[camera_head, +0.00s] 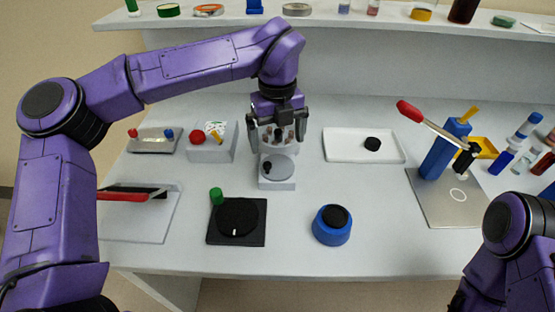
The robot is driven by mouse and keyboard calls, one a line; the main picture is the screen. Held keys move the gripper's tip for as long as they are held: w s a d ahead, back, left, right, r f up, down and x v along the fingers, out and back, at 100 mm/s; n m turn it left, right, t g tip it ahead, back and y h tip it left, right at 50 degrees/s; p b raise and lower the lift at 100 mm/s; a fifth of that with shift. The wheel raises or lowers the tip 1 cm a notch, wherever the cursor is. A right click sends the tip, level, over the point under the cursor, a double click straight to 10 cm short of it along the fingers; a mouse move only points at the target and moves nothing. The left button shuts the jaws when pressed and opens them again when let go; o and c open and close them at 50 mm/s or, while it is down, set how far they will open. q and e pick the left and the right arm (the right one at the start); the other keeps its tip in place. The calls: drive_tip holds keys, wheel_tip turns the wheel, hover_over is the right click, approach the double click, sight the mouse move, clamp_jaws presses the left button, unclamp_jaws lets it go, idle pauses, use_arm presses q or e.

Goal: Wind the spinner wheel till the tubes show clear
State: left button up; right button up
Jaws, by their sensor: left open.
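The spinner (283,185) is a pale grey block near the middle of the table. Its round grey wheel (280,171) lies on the front part, with a small black knob (267,167) at the wheel's left side. Several small tubes (278,134) with reddish-brown parts show behind the wheel, between my gripper's fingers; their contents are too small to judge. My left gripper (277,141) points down above the spinner, open, its fingers apart and partly hiding the tubes. I cannot tell whether it touches anything. My right arm shows at the lower right, its gripper out of view.
A black dial (237,217) with a green knob and a blue-based black button (332,225) stand in front. A white tray (340,153) with a black puck is right of the spinner. A red-handled lever device (439,150) stands farther right. A box with a red knob (223,151) is close left.

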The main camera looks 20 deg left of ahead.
sight(277, 166)
use_arm(q)
wheel_tip(277, 166, down, 8)
drive_tip(key=shift+r, duration=0.25)
drive_tip(key=c, duration=0.8)
drive_tip(key=shift+o, duration=0.3)
drive_tip(key=shift+r+p, duration=0.1)
drive_tip(key=shift+p, duration=0.25)
drive_tip(key=shift+r+m+p, duration=0.1)
drive_tip(key=shift+m+p, duration=0.55)
drive_tip(key=shift+m, duration=0.15)
drive_tip(key=m+p, duration=0.3)
drive_tip(key=m, duration=0.1)
drive_tip(key=shift+r+p, duration=0.15)
drive_tip(key=shift+p, duration=0.2)
drive_tip(key=m+p, duration=0.3)
drive_tip(key=m, duration=0.1)
drive_tip(key=shift+f+m+p, duration=0.25)
drive_tip(key=shift+m+p, duration=0.85)
drive_tip(key=shift+m, duration=0.3)
